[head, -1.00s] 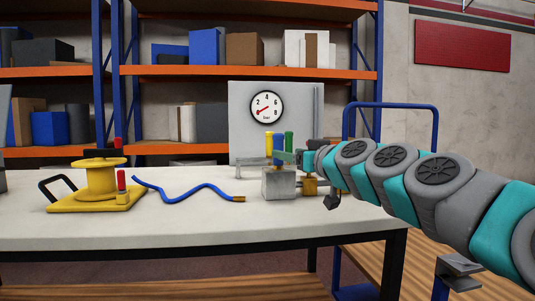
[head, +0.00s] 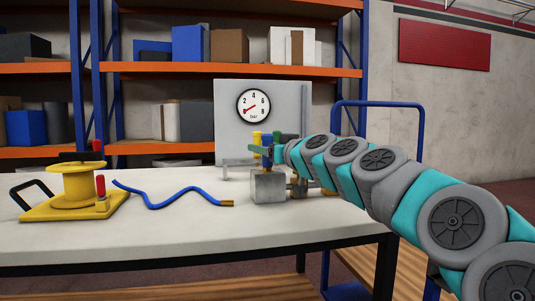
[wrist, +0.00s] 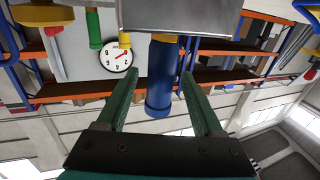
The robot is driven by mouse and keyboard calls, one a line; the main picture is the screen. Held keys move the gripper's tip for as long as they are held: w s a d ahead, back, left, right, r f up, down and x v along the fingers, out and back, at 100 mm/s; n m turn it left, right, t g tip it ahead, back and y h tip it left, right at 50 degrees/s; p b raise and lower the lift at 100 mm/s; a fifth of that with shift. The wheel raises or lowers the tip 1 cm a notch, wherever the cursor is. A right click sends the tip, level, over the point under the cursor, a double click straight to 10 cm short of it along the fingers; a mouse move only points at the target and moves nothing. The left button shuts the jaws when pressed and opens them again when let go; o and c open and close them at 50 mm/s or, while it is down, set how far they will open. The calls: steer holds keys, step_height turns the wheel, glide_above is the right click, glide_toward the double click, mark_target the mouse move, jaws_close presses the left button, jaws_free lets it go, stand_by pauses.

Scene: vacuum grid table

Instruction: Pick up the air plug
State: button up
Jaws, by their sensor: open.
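Yellow (head: 256,137), blue (head: 267,156) and green (head: 278,145) plug-like cylinders stand close together at the grey metal block (head: 268,187); I cannot tell which one is the air plug. The wrist view is upside down and shows the blue cylinder (wrist: 160,80) with a yellow collar, reaching between my gripper's green fingers. My gripper (wrist: 160,105) is open, with a visible gap on each side of the blue cylinder. In the head view my gripper (head: 262,151) overlaps the cylinders above the block. Green (wrist: 95,28) and yellow (wrist: 124,40) cylinders show left of it in the wrist view.
A blue hose (head: 172,197) with a brass end lies on the white table (head: 150,238). A yellow reel stand (head: 75,190) is at the left. A grey panel with a gauge (head: 253,105) stands behind the block. The table front is clear.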

steer(key=shift+x, duration=1.2)
jaws_close()
